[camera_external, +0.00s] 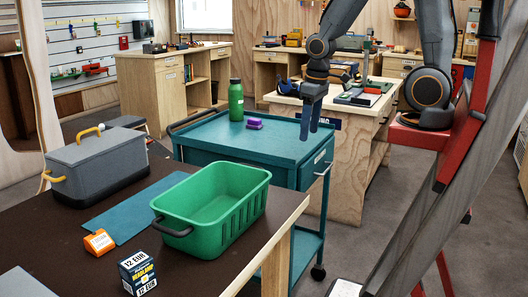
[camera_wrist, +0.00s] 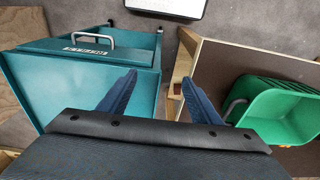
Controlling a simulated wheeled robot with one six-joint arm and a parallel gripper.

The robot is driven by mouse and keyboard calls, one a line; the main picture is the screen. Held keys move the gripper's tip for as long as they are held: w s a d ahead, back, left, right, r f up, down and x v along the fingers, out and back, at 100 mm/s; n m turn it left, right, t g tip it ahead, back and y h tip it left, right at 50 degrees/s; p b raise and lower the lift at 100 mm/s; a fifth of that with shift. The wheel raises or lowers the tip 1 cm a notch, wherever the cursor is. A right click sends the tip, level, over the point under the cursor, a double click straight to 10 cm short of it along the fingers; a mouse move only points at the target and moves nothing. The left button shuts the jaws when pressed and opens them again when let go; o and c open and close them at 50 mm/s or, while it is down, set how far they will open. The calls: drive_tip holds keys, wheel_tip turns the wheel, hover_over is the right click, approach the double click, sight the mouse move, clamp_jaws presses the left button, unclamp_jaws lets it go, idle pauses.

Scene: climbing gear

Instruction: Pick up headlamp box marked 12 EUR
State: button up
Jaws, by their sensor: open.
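The headlamp box (camera_external: 138,272) is dark blue and white with "12 EUR" and "HEADLAMP" lettering. It stands upright near the front edge of the dark brown table in the external view, and I do not see it in the wrist view. My gripper (camera_external: 316,122) points down over the right end of the teal cart, well right of and behind the box. In the wrist view the two blue fingers of my gripper (camera_wrist: 160,95) are apart with nothing between them.
A green crate (camera_external: 217,240) stands right of the box, with an orange box (camera_external: 99,242) behind it. A grey toolbox (camera_external: 97,165) and a teal mat (camera_external: 128,208) are farther back. The teal cart (camera_external: 280,147) holds a green bottle (camera_external: 236,100) and a purple item (camera_external: 253,123).

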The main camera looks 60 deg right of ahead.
wheel_tip(320, 180, up, 5)
drive_tip(key=w+a+r+n+t, duration=0.1)
drive_tip(key=w+a+n+t, duration=0.15)
drive_tip(key=w, duration=0.55)
drive_tip(key=w+a+r+n+t, duration=0.1)
drive_tip(key=w+a+t, duration=0.1)
drive_tip(key=w+a, duration=0.35)
drive_tip(key=w+a+r+n+t+y, duration=0.1)
drive_tip(key=w+a+n, duration=0.1)
drive_tip(key=w+a, duration=0.45)
drive_tip(key=w+a+r+n+t+y, duration=0.15)
drive_tip(key=w+a, duration=0.25)
drive_tip(key=a, duration=0.6)
drive_tip(key=n+g+y, duration=0.7)
drive_tip(key=n, duration=0.2)
hover_over(139, 258)
drive_tip(key=d, duration=0.4)
wheel_tip(139, 258, down, 5)
drive_tip(key=shift+h, duration=0.25)
drive_tip(key=shift+w+a+f+p, duration=0.15)
drive_tip(key=shift+a+f, duration=0.7)
drive_tip(key=shift+f, duration=1.8)
drive_tip(key=shift+s+a+f+p, duration=0.15)
drive_tip(key=shift+a+f, duration=0.65)
drive_tip(key=shift+f, duration=1.8)
drive_tip(key=shift+w+a+f+p, duration=0.15)
drive_tip(key=shift+a+f, duration=0.7)
drive_tip(key=shift+f, duration=1.8)
